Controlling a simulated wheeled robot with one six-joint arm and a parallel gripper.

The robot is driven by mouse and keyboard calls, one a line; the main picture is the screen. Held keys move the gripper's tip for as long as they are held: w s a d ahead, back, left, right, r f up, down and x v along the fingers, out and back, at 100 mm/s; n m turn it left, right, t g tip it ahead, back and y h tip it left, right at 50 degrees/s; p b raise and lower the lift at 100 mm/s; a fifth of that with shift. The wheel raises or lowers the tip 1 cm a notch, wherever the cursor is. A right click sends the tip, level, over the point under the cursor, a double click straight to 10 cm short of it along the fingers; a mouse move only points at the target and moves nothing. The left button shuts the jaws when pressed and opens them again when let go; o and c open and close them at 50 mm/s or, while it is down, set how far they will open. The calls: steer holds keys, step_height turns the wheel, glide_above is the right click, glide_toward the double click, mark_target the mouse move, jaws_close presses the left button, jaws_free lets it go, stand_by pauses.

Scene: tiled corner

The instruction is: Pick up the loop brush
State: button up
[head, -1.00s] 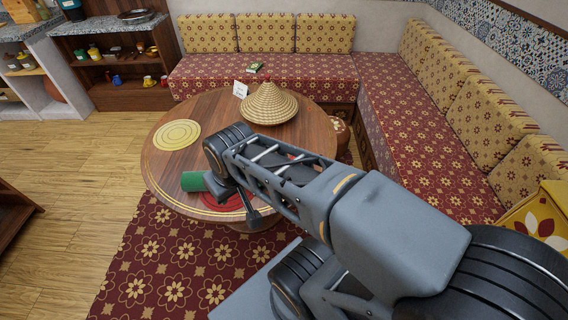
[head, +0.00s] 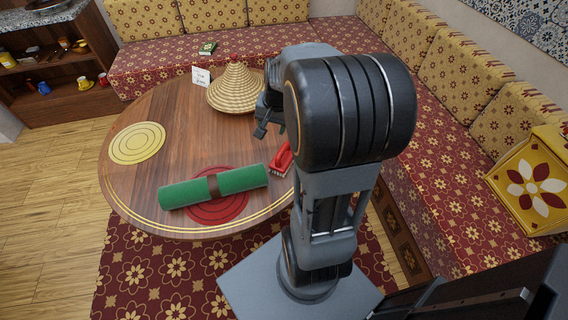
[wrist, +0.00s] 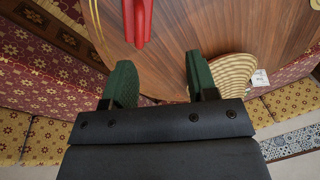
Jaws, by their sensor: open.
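The loop brush appears to be the red item (head: 282,160) with a pale lower edge, lying on the round wooden table near its right side. My arm hides part of it in the head view. In the wrist view a red part of it (wrist: 139,22) shows at the top edge, beyond the fingertips and cut off by the frame. My gripper (wrist: 161,78) is open and empty, its two dark green fingers apart. In the head view my gripper (head: 264,118) is partly hidden by my arm, over the table between the brush and the straw cone.
The round table (head: 160,115) also bears a green roll with a brown band (head: 237,180) on a red round mat (head: 217,209), a yellow round mat (head: 137,143), a straw cone (head: 236,88) and a white card (head: 201,77). Patterned benches (head: 160,60) stand behind and right.

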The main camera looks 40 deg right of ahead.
mark_target(283, 148)
steer(key=d+f+m, duration=0.1)
steer(key=d+f, duration=0.1)
steer(key=f, duration=0.2)
steer(key=w+d+f+m+b, duration=0.1)
steer(key=d+f, duration=0.1)
steer(key=f, duration=0.3)
steer(key=w+d+f+m+b, duration=0.1)
steer(key=d+f, duration=0.1)
steer(key=f, duration=0.2)
steer(key=shift+d+f+m, duration=0.25)
steer(key=shift+d+m, duration=0.05)
steer(key=shift+w+a+f+b, duration=0.1)
steer(key=shift+w+f, duration=0.05)
steer(key=shift+f, duration=0.8)
steer(key=shift+w+a+f+b, duration=0.1)
steer(key=shift+w+f+b, duration=0.1)
steer(key=shift+f, duration=0.8)
steer(key=shift+w+a+f+b, duration=0.1)
steer(key=shift+w+f, duration=0.05)
steer(key=shift+f, duration=0.8)
jaws_close()
